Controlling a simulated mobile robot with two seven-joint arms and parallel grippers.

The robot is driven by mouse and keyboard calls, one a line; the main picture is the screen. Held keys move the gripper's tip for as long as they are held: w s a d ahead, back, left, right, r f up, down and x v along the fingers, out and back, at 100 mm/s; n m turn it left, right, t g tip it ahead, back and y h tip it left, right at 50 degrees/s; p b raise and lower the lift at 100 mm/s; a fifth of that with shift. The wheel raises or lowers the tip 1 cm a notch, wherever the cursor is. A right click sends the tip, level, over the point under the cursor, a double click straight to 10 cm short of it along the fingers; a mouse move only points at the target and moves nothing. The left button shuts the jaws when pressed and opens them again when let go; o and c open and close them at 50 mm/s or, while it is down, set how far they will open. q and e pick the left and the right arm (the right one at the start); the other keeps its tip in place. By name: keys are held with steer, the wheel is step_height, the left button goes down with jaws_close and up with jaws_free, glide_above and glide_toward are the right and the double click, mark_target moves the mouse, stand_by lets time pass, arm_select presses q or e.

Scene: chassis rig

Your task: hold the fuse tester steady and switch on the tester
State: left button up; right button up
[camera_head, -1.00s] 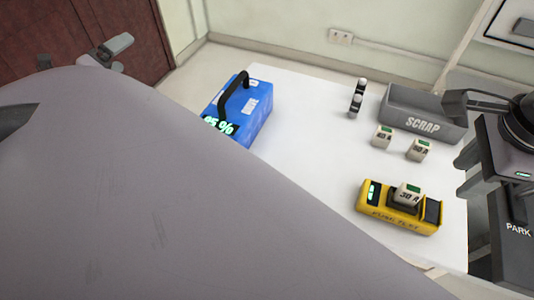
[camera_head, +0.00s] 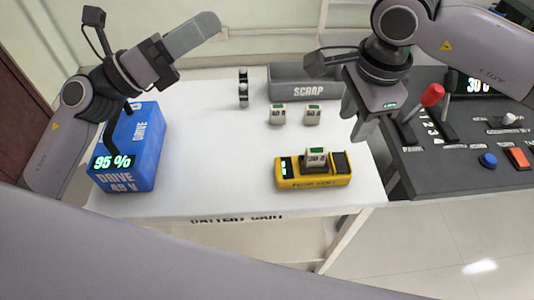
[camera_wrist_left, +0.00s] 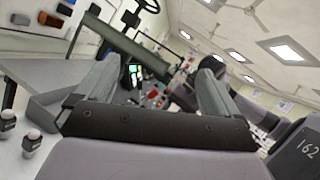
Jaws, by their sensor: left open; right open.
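The yellow fuse tester (camera_head: 300,184) sits on the white table near its front right, with a lit green display at its left end and a dark part at its right end. My left gripper (camera_head: 207,32) is raised above the table's back left, far from the tester. In the left wrist view its fingers (camera_wrist_left: 158,85) are spread with nothing between them.
A blue battery (camera_head: 143,150) stands front left. A control panel (camera_head: 440,165) with a red-knobbed lever borders the right.

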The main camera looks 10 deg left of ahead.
arm_select(q)
steer(key=s+d+f+m+g, duration=0.1)
steer(key=d+f+m+g, duration=0.4)
steer(key=d, duration=0.2)
steer(key=m+g+y, duration=0.4)
steer(key=g, duration=0.1)
glide_toward(300, 163)
steer(key=x, duration=0.3)
steer(key=shift+w+d, duration=0.1)
steer(key=shift+d, duration=0.15)
steer(key=shift+d+f, duration=0.25)
steer(key=shift+w+d+f, duration=0.1)
steer(key=shift+d+f, duration=0.1)
steer(key=shift+d, duration=0.1)
steer(key=shift+x, duration=2.95)
steer(key=shift+w, duration=0.15)
steer(key=shift+c, duration=0.4)
